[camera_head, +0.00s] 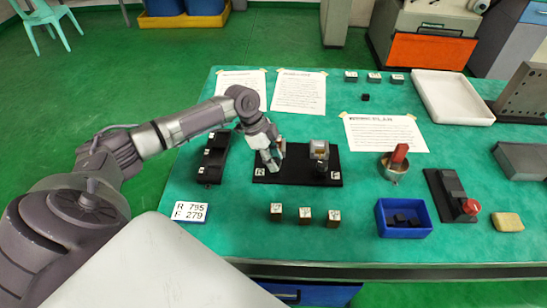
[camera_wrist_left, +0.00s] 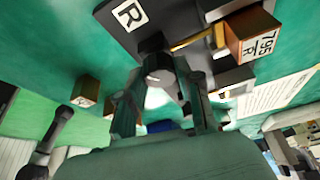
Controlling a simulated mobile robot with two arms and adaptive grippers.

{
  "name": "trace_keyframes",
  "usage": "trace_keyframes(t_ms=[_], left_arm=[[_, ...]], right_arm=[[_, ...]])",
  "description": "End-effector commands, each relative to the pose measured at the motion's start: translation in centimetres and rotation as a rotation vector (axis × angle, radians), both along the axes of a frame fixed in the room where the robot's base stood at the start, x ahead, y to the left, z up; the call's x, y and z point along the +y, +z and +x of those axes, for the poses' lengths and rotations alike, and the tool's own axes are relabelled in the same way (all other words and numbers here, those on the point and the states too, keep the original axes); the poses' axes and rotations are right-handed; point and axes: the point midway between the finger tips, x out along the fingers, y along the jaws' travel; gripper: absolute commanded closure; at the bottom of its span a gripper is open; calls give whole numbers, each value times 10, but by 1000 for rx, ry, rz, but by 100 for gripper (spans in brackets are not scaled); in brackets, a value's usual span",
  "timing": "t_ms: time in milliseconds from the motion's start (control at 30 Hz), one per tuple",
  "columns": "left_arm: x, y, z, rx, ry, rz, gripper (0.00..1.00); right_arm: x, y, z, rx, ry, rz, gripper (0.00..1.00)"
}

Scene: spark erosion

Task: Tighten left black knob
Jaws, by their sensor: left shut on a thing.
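A black fixture plate (camera_head: 298,178) with white labels at its front corners lies on the green table. My left gripper (camera_head: 272,160) reaches down over the plate's left part and hides the left black knob in the head view. In the left wrist view, the gripper's fingers (camera_wrist_left: 160,98) are on either side of a dark round knob (camera_wrist_left: 158,68) with a paler end; they are shut on it. The plate shows there with its "R" label (camera_wrist_left: 131,14). A pale block (camera_head: 319,149) sits in the holder on the plate's right part, above a dark knob (camera_head: 321,167). My right gripper is not visible.
Several small labelled blocks (camera_head: 305,215) stand in front of the plate. A black tray (camera_head: 213,158) lies to the left, a blue bin (camera_head: 403,232) front right, a metal cup with a red-brown piece (camera_head: 399,158) to the right. The table is clear between them.

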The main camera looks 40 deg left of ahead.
Motion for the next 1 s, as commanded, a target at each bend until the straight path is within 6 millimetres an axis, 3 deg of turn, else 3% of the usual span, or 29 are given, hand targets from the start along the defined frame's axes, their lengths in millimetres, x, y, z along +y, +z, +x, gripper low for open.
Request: trace_keyframes(t_ms=[600, 1000], left_arm=[[-1, -1, 4, -5, -581, -1, 100], [-1, 0, 5, -5, -856, 1, 100]], right_arm=[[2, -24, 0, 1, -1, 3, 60], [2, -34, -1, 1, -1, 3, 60]])
